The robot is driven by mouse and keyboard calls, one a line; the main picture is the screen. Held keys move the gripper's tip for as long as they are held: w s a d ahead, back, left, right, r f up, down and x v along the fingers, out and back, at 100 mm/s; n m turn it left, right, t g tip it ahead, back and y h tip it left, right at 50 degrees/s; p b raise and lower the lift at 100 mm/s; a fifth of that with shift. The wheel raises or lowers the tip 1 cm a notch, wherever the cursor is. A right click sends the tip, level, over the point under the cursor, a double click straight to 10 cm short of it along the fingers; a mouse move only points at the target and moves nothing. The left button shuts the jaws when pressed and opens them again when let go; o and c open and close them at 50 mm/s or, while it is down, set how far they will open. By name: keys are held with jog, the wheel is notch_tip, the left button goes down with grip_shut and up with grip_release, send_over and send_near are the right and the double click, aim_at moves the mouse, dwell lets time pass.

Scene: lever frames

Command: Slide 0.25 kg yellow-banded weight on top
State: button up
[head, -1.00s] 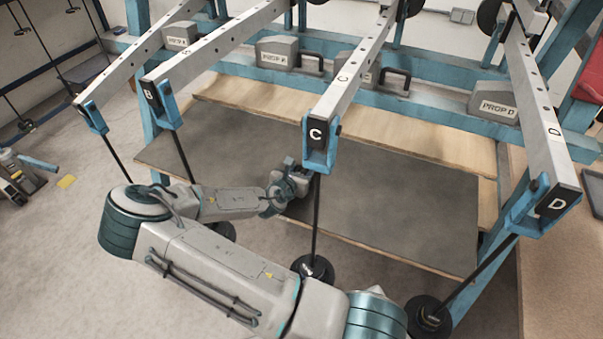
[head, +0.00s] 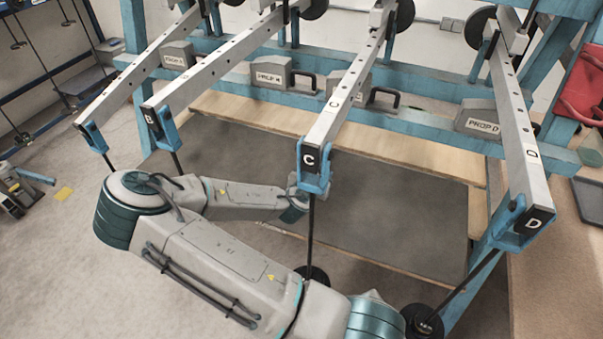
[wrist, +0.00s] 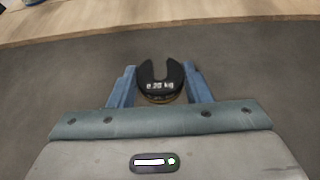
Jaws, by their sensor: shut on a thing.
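My gripper (wrist: 160,76) is shut on a black slotted weight (wrist: 161,87) in the wrist view. Its open slot faces away from my wrist. A yellowish band shows at its lower edge; the white label is blurred, ending in "kg". In the head view my wrist (head: 293,207) reaches behind the blue hanger of lever C (head: 313,175), and the gripper and weight are mostly hidden there. A black rod (head: 311,235) hangs from C to a dark round plate (head: 312,274), partly covered by my arm. I cannot tell whether the held weight touches the rod.
Lever D (head: 530,195) stands to the right, its rod ending in a black plate (head: 424,321). Levers A (head: 120,95) and B (head: 185,80) are left. A grey mat (head: 410,215) on wooden boards lies beyond my gripper. Several labelled prop blocks (head: 482,120) sit on the blue frame.

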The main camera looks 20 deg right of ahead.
notch_tip(320, 180, up, 6)
jog(key=s+d+p, duration=0.2)
jog(key=s+p, duration=0.1)
jog(key=p, duration=0.1)
jog(key=shift+d+f, duration=0.25)
jog(key=shift+d, duration=0.15)
dwell(0.5)
